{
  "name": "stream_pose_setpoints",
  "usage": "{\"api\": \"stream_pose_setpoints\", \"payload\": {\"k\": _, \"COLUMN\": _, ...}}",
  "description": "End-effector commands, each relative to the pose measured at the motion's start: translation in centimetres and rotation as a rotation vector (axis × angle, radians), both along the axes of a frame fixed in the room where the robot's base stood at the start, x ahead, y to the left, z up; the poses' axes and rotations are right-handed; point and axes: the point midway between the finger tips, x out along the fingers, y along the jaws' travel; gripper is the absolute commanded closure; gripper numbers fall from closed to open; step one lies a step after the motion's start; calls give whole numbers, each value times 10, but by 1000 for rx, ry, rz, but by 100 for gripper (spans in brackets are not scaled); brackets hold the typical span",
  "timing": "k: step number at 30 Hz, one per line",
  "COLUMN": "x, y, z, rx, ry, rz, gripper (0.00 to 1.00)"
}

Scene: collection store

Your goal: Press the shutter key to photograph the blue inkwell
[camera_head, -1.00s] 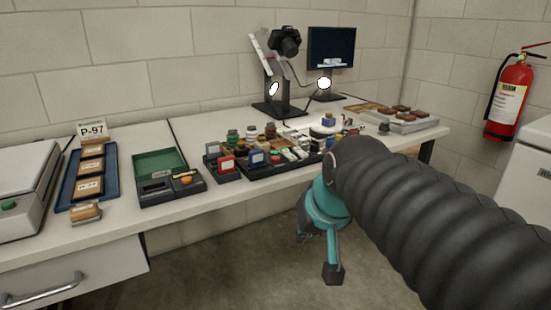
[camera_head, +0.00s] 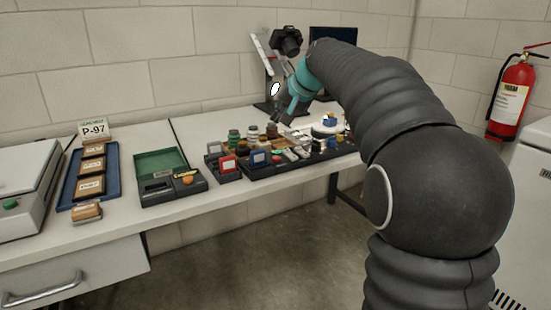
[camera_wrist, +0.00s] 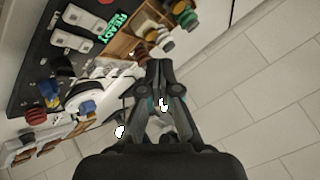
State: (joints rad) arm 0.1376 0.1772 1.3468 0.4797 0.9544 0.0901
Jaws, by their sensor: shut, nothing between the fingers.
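The blue inkwell (camera_head: 330,119) stands on a white round turntable (camera_head: 324,131) beneath the camera stand. In the wrist view the likely inkwell is a blue block (camera_wrist: 88,108) on the white disc. A black panel (camera_wrist: 35,60) carries white keys (camera_wrist: 70,40) beside a green READY sign (camera_wrist: 117,25). I cannot read which key is the shutter key. My gripper (camera_head: 284,119) is shut and empty, pointing down over the bench near the stand and bottles. In the wrist view my gripper (camera_wrist: 157,66) shows fingertips together beside a wooden rack, apart from the keys.
A black camera (camera_head: 287,42) hangs on its stand at the back. Several bottles (camera_head: 252,133) and stamps crowd the bench. A green-lined box (camera_head: 160,165) and blue tray (camera_head: 113,178) stand left. My arm partly hides the monitor (camera_head: 333,34). Bare bench (camera_head: 215,125) shows behind the bottles.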

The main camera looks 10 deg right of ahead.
Motion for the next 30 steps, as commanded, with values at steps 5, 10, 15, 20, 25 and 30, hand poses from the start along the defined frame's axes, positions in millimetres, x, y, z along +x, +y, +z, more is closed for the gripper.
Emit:
{"api": "stream_pose_setpoints", "payload": {"k": 5, "x": 0, "y": 0, "z": 0, "rx": -1, "ry": 0, "rz": 0, "gripper": 100}}
{"api": "stream_pose_setpoints", "payload": {"k": 10, "x": -1, "y": 0, "z": -4, "rx": -1, "ry": 0, "rz": 0, "gripper": 100}}
{"api": "stream_pose_setpoints", "payload": {"k": 15, "x": -1, "y": 0, "z": -19, "rx": 0, "ry": 3, "rz": -1, "gripper": 100}}
{"api": "stream_pose_setpoints", "payload": {"k": 20, "x": -1, "y": 0, "z": -39, "rx": 0, "ry": 3, "rz": -1, "gripper": 100}}
{"api": "stream_pose_setpoints", "payload": {"k": 25, "x": -1, "y": 0, "z": -64, "rx": -1, "ry": 1, "rz": -1, "gripper": 100}}
{"api": "stream_pose_setpoints", "payload": {"k": 30, "x": -1, "y": 0, "z": -81, "rx": -2, "ry": 1, "rz": 0, "gripper": 100}}
